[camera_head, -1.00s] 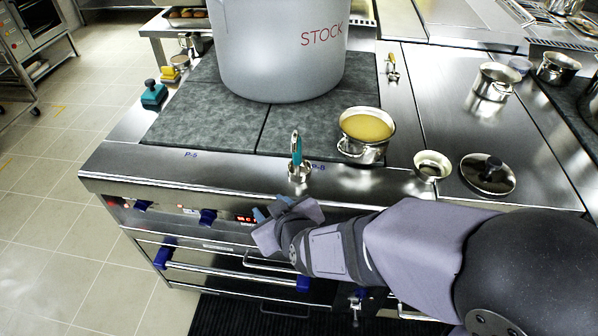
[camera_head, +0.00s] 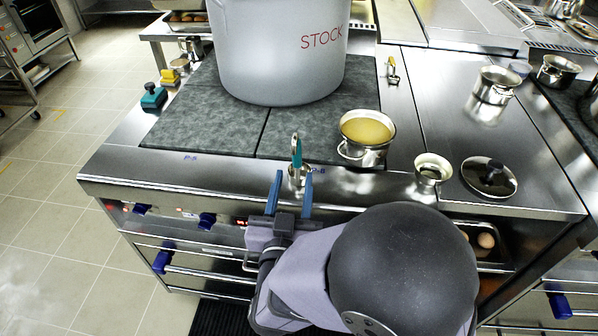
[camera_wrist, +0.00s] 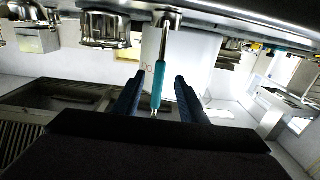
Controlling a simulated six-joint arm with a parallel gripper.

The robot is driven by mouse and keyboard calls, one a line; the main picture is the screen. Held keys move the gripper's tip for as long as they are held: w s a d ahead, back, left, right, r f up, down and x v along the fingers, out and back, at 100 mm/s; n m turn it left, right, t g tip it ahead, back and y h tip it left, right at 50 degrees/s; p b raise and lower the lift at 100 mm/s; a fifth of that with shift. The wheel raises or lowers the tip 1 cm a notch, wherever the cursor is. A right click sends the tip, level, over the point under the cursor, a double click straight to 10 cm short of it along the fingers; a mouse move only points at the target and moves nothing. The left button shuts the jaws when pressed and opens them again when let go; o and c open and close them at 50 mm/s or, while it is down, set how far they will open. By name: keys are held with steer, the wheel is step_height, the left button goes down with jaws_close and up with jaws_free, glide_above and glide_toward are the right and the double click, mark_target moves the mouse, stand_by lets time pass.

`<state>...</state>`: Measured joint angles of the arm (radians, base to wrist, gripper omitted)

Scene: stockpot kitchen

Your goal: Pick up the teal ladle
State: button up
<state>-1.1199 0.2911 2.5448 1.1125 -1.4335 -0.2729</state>
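The teal ladle (camera_head: 296,150) stands upright at the front edge of the stove top, its teal handle up and its metal lower end in or at a small steel cup (camera_head: 299,178). My gripper (camera_head: 293,174) is open in front of it, with its two blue fingers pointing at the stove. In the wrist view, which looks upside down, the ladle's teal handle (camera_wrist: 157,88) shows between the two open fingers (camera_wrist: 160,76). I cannot tell whether the handle is within the fingers' reach. No contact shows.
A large stockpot (camera_head: 285,55) stands behind on the dark hob. A pan of yellow soup (camera_head: 366,130), a small steel pot (camera_head: 431,170) and a dark-knobbed lid (camera_head: 489,178) are to the right.

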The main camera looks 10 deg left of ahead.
mark_target(297, 164)
steer(key=shift+w+p, duration=0.7)
steer(key=shift+w, duration=2.95)
jaws_close()
